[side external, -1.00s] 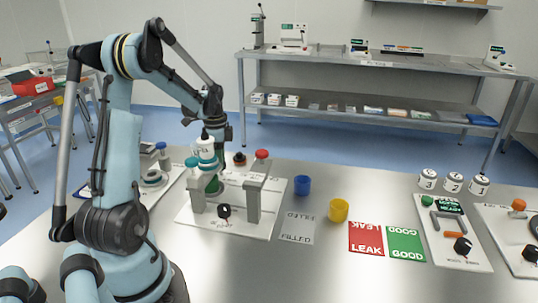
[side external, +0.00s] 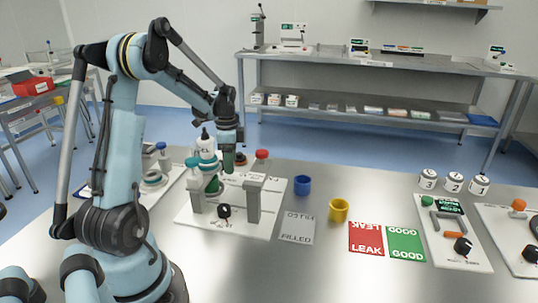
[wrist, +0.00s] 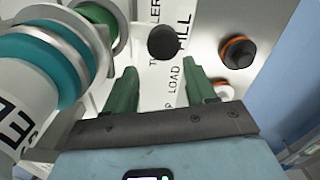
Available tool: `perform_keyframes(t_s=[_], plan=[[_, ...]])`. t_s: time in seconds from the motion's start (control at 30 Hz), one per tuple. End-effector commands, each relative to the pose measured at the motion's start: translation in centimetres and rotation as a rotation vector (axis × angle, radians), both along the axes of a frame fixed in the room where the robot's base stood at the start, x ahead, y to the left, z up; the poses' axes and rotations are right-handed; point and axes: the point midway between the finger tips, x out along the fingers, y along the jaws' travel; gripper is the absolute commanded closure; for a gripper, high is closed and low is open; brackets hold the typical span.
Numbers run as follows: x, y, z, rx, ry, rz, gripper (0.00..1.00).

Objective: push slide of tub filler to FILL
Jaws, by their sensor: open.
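The tub filler (side external: 185,214) is a white board with grey posts on the steel table. A white and teal bottle-like part (side external: 206,152) stands at its left side and also fills the left of the wrist view (wrist: 62,58). My gripper (side external: 228,171) points down over the back middle of the board. In the wrist view my gripper (wrist: 162,84) is open, its green fingers apart with nothing between them. A round black knob (wrist: 162,42) lies just beyond the fingertips, near the FILL lettering; I cannot tell whether it is the slide. LOAD lettering shows between the fingers.
A red-topped post (side external: 262,155) stands right of my gripper. An orange and black button (wrist: 237,51) shows in the wrist view. Blue cup (side external: 302,186), yellow cup (side external: 338,211), and red LEAK (side external: 365,238) and green GOOD (side external: 405,243) cards lie to the right.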

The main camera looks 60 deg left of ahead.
Motion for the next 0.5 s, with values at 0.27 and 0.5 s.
perform_keyframes(t_s=[0.27, 0.5], plan=[[0.8, -0.9, 4.2, 0.0, 0.0, 0.0, 0.42], [0.8, -0.8, 8.5, 0.001, 0.0, 0.0, 0.42]])
